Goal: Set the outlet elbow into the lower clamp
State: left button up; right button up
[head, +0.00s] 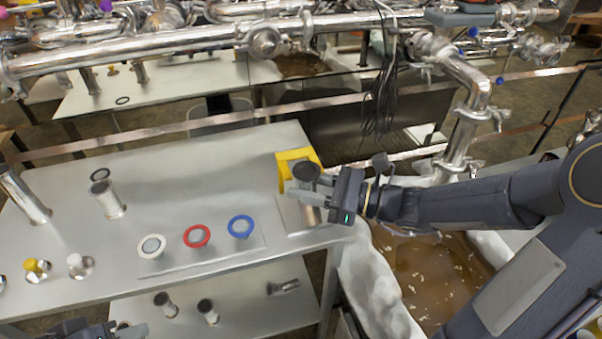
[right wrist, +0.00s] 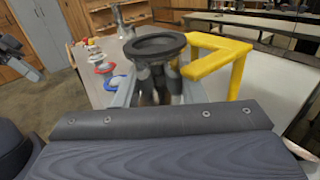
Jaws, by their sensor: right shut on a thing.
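The outlet elbow (head: 306,172), a short metal pipe piece with a dark round flange, is in my right gripper (head: 311,187). The gripper is shut on it beside a yellow bracket at the table's right end. In the right wrist view the elbow (right wrist: 157,44) stands with its dark ring upward between the fingers, its lower part hidden. The steel pipe at the right descends to a clamp (head: 452,163), which looks like the lower one; the elbow is well apart from it. My left gripper (head: 105,330) is only partly in view at the bottom edge.
The yellow bracket (head: 285,166) stands close to my right gripper. A basin of brown liquid (head: 425,270) lies under my right arm.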

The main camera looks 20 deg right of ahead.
jog(key=w, duration=0.2)
jog(key=shift+w+a, duration=0.1)
jog(key=shift+w, duration=0.25)
jog(key=shift+w+p, duration=0.3)
jog(key=shift+w, duration=0.2)
jog(key=shift+f, duration=0.15)
jog(key=shift+f, duration=0.15)
jog(key=o, duration=1.1)
jog(key=shift+s, duration=0.1)
jog(key=shift+c, duration=0.2)
